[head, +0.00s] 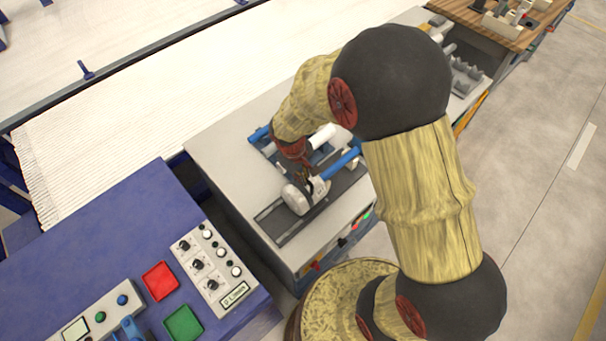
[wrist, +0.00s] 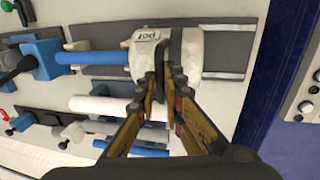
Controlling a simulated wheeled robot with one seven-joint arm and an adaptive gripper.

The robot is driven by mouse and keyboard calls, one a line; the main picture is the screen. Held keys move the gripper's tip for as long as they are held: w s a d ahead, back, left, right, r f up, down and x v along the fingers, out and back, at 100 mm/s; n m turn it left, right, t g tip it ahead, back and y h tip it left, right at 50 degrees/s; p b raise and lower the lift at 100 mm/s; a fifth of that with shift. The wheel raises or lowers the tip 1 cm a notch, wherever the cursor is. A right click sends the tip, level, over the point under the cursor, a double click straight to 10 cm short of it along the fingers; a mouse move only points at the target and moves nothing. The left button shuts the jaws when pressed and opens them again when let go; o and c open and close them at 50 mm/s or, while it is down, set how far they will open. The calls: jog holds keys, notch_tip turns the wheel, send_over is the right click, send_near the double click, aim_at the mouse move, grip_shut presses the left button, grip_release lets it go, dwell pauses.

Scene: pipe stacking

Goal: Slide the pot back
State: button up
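The white, rounded pot (head: 296,199) sits on a dark rail (head: 292,230) on the grey workbench. It also shows in the wrist view (wrist: 145,58), with upside-down "pot" lettering and a dark upright band at its middle. My gripper (head: 308,182) is at the pot. In the wrist view its fingertips (wrist: 166,82) are close together at the pot's near side, by the dark band. Whether they grip it or only lie beside it is not clear. A blue pipe (wrist: 98,57) lies in line with the pot, its end close to the pot's left side.
A white pipe (wrist: 110,107) and another blue pipe (wrist: 135,148) lie nearer in the wrist view, under my fingers. A blue clamp block (wrist: 42,60) stands at the left. The rail is bare right of the pot. A blue control desk (head: 130,235) adjoins the workbench.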

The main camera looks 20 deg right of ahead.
grip_shut()
jog(key=shift+a, duration=0.1)
dwell(0.3)
jog(key=shift+s+a, duration=0.1)
jog(key=shift+a, duration=0.2)
jog(key=s+a+b, duration=0.1)
jog(key=s+a, duration=0.2)
jog(key=a, duration=0.5)
jog(key=shift+s+a+b, duration=0.3)
jog(key=shift+b, duration=0.05)
jog(key=shift+o, duration=0.9)
grip_release()
jog(key=shift+o, duration=1.2)
jog(key=shift+s+a, duration=0.1)
jog(key=shift+a, duration=0.15)
jog(key=shift+o, duration=0.9)
jog(key=shift+d, duration=0.1)
